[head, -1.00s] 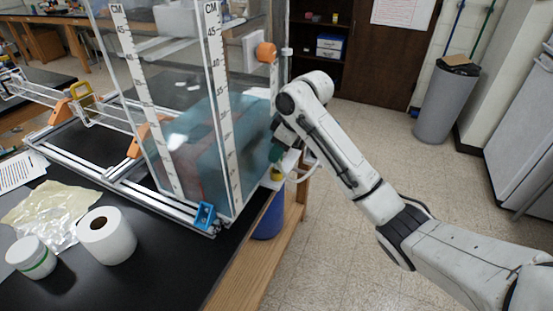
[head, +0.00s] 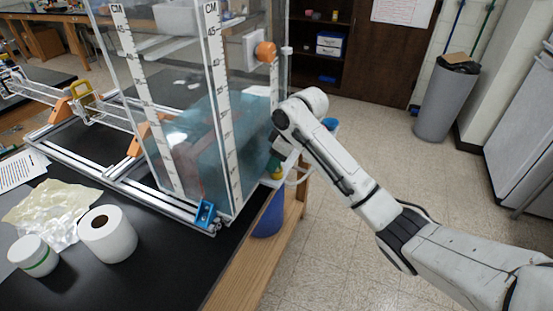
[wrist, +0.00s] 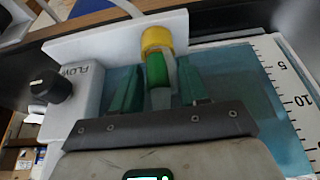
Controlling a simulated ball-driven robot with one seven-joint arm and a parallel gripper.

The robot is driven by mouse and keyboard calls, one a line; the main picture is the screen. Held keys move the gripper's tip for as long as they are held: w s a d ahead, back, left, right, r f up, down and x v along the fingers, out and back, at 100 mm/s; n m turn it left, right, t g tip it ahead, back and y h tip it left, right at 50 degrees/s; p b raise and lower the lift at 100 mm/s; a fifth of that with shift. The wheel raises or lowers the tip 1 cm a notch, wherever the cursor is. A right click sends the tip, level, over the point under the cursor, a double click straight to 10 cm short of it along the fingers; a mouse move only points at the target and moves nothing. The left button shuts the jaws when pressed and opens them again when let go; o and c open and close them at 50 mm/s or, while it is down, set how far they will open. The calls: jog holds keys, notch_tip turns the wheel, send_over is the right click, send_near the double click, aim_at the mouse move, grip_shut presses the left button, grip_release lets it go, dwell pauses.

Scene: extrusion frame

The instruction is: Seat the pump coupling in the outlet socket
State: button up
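In the wrist view a green cylinder (wrist: 157,69), which looks like the pump coupling, stands in line with a yellow ring (wrist: 157,38), which looks like the outlet socket, on a white plate. The two meet or overlap; how deep I cannot tell. My gripper (wrist: 160,62) has one green finger on each side of the cylinder. Pale gaps show between the fingers and the cylinder, so it looks open around it. In the head view my gripper is at the tank's right wall, mostly hidden by my wrist. The yellow part (head: 277,172) shows just below it.
The clear tank (head: 190,150) with centimetre scales stands on the black bench close to my gripper. A white box with a black knob (wrist: 52,87) is beside the plate. A paper roll (head: 108,235) and a white jar (head: 33,256) stand at the front left. A blue bin (head: 268,215) is below.

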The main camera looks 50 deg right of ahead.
jog(key=shift+o, duration=0.7)
jog(key=shift+r, duration=0.1)
jog(key=shift+r, duration=0.2)
jog(key=b+v, duration=0.1)
jog(key=v, duration=1)
jog(key=shift+s+r, duration=0.2)
jog(key=shift+r, duration=0.15)
